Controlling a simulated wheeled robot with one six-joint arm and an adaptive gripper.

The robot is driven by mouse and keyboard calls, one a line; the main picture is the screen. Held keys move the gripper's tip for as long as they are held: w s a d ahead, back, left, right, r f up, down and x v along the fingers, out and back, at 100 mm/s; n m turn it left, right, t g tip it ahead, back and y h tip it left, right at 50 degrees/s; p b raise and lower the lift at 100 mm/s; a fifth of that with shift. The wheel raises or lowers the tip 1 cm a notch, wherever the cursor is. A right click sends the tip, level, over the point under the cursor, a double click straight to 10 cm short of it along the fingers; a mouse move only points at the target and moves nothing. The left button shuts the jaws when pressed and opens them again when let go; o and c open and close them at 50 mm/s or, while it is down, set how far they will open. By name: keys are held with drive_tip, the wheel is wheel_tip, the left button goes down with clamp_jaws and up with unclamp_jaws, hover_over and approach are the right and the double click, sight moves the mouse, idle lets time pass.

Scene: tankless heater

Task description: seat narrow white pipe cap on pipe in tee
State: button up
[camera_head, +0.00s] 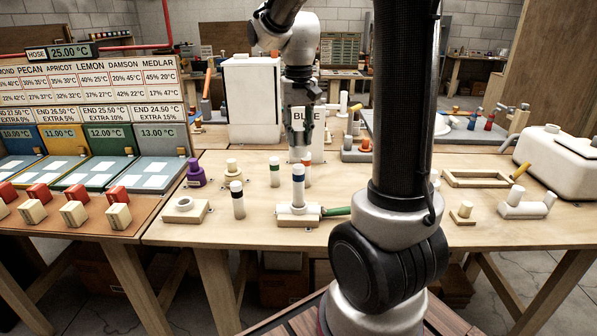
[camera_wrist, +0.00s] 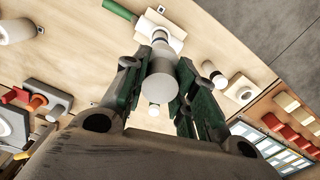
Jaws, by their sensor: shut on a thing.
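My gripper (camera_head: 298,145) points down above the workbench, its dark fingers closed. In the wrist view my gripper (camera_wrist: 160,82) is shut on a white pipe cap (camera_wrist: 158,88), a round stepped piece held between the green pads. The cap cannot be made out clearly in the head view. A white pipe with a blue band (camera_head: 298,185) stands upright in the tee (camera_head: 298,212), which sits on a pale block with a green handle to its right. The tee's block (camera_wrist: 172,42) also shows just beyond the fingertips in the wrist view. Whether cap and pipe touch is hidden.
A black-banded pipe (camera_head: 237,200), a green-banded pipe (camera_head: 275,172) and an orange-topped pipe (camera_head: 306,168) stand close by. A purple fitting (camera_head: 195,172) and a holed block (camera_head: 184,210) are at left.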

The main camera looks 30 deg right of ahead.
sight(299, 144)
drive_tip(key=shift+f, duration=1.6)
drive_tip(key=shift+f, duration=1.5)
idle(0.7)
drive_tip(key=o, duration=1.1)
wheel_tip(299, 144, up, 12)
idle(0.5)
